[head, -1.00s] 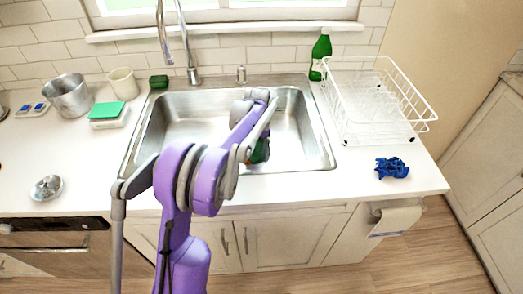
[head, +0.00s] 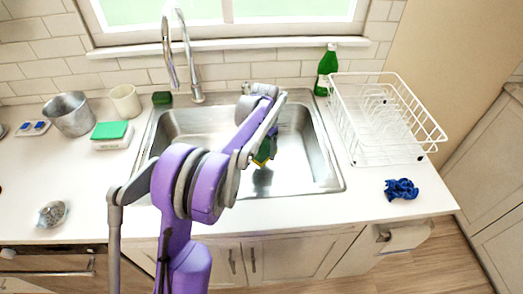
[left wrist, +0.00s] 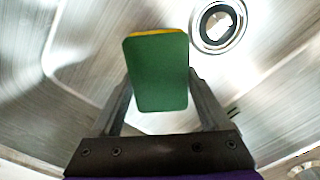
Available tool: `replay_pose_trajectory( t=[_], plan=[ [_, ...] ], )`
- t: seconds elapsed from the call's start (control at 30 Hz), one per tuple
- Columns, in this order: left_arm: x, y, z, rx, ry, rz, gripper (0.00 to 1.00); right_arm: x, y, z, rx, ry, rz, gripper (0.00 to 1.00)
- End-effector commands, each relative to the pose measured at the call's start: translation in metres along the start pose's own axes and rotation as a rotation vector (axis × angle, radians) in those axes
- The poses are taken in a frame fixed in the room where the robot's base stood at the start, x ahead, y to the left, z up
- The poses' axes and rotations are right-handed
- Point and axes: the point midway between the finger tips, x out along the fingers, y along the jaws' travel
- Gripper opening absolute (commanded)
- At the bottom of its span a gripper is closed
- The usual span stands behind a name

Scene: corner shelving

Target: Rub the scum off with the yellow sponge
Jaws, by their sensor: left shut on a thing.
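The yellow sponge with a green scrubbing side (left wrist: 157,72) is held between the fingers of my left gripper (head: 267,143). In the left wrist view its green face shows, with a thin yellow edge at the top. In the head view the sponge (head: 263,151) hangs inside the steel sink (head: 190,128); whether it touches metal I cannot tell. A dark smudge (head: 262,182) shows below it; I cannot tell if it is scum or a reflection. My right gripper is out of view.
The drain (left wrist: 218,25) lies near the sponge. The faucet (head: 197,92) stands behind the sink. A dish rack (head: 385,140), green bottle (head: 327,70) and blue cloth (head: 401,189) are at right. A pot (head: 70,117), cup (head: 125,101) and green-topped white box (head: 111,135) stand left.

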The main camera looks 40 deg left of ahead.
Motion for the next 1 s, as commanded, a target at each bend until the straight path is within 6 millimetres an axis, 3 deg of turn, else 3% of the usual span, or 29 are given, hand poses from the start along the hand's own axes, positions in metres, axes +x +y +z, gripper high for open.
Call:
replay_pose_trajectory(
  t=[0.27, 1.0],
  plan=[
    [-0.023, 0.006, -0.003, 0.000, 0.000, 0.000, 0.27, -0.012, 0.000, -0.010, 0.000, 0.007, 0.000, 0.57],
    [-0.023, 0.006, -0.002, 0.000, -0.001, 0.000, 0.27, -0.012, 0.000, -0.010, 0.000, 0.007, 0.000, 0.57]
  ],
)
